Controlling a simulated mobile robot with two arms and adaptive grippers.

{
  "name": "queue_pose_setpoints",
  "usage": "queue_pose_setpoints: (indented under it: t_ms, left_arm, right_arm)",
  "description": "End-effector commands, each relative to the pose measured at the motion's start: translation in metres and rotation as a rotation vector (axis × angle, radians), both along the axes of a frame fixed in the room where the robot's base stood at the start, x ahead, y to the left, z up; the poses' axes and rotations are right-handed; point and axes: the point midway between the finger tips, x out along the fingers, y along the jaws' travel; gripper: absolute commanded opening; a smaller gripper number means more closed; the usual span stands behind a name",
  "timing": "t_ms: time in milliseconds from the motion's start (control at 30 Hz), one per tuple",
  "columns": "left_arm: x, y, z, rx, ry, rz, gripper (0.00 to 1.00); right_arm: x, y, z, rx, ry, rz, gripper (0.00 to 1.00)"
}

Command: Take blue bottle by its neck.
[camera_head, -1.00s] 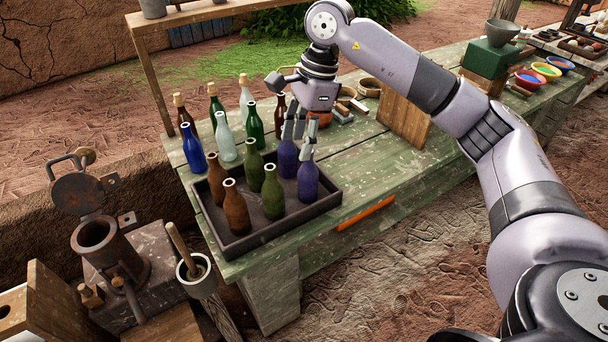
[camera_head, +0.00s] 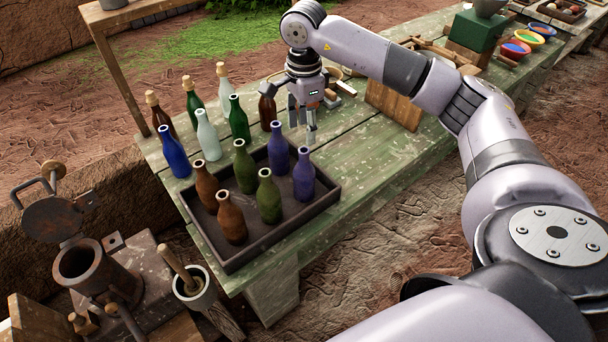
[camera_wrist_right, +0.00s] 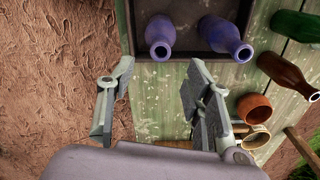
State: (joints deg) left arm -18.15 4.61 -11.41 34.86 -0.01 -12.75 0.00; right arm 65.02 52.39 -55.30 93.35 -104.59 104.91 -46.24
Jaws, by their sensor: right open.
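The blue bottle (camera_head: 174,154) stands upright on the green table, just left of the tray. Its open neck points up. My right gripper (camera_head: 302,124) is open and empty, pointing down near the tray's far right end, well to the right of the blue bottle. In the wrist view its spread fingers (camera_wrist_right: 163,98) have bare table and ground between them. Two purple-blue bottles stand in the tray, a far one (camera_head: 278,150) and a near one (camera_head: 304,178); the gripper is close to them but apart. They also show in the wrist view (camera_wrist_right: 160,36) (camera_wrist_right: 222,36). My left gripper is not seen.
The dark tray (camera_head: 274,236) also holds brown and green bottles. Clear (camera_head: 207,138), green (camera_head: 239,122) and brown (camera_head: 267,110) bottles and corked ones stand behind it. A wooden board (camera_head: 394,107) stands to the right.

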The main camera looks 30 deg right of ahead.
Motion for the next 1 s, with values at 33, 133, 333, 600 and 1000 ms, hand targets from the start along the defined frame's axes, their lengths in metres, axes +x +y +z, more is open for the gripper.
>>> queue_pose_setpoints:
  t_ms: [33,133,333,600,1000]
  left_arm:
    - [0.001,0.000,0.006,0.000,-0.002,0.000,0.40]
    - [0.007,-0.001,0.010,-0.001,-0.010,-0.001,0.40]
    - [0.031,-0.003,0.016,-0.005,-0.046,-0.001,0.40]
    - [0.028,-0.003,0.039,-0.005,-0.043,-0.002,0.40]
    - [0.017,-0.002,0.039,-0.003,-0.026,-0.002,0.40]
  right_arm:
    - [-0.001,0.000,-0.008,0.001,0.005,0.000,0.47]
    - [-0.001,0.000,-0.022,0.000,0.003,0.000,0.47]
    - [0.000,0.000,-0.036,0.000,0.001,0.001,0.47]
    - [-0.001,0.001,-0.072,0.002,0.003,0.000,0.47]
    - [-0.001,0.000,-0.086,0.003,-0.001,0.001,0.45]
